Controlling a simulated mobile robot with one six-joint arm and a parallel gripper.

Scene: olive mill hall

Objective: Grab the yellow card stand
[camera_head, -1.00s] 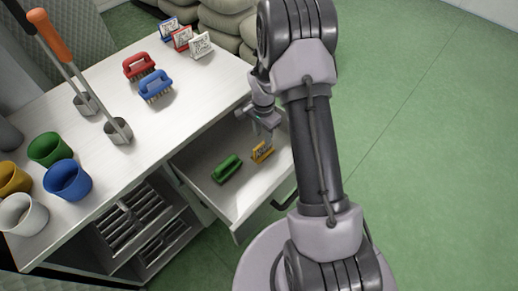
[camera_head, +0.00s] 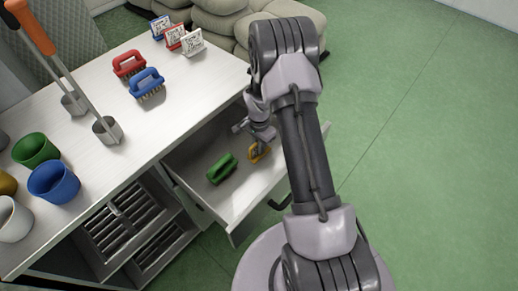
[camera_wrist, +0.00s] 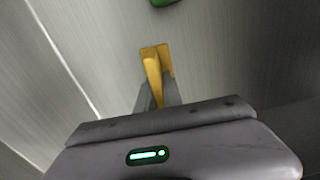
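The yellow card stand (camera_head: 259,153) is in the open drawer (camera_head: 238,216), near its right side. In the wrist view the yellow stand (camera_wrist: 152,62) shows as a bent yellow piece reaching down between the fingers. My gripper (camera_head: 257,134) is directly over the stand, pointing down. In the wrist view the dark fingers of my gripper (camera_wrist: 158,95) lie close against both sides of the yellow piece, with no clear gap. The fingers hide most of the stand's card. The stand appears to be at the drawer floor; I cannot tell whether it is lifted.
On the white worktop (camera_head: 150,125) are a red brush (camera_head: 129,64), a blue brush (camera_head: 147,82), several coloured cups and three other card stands at the back. Green floor is free at right.

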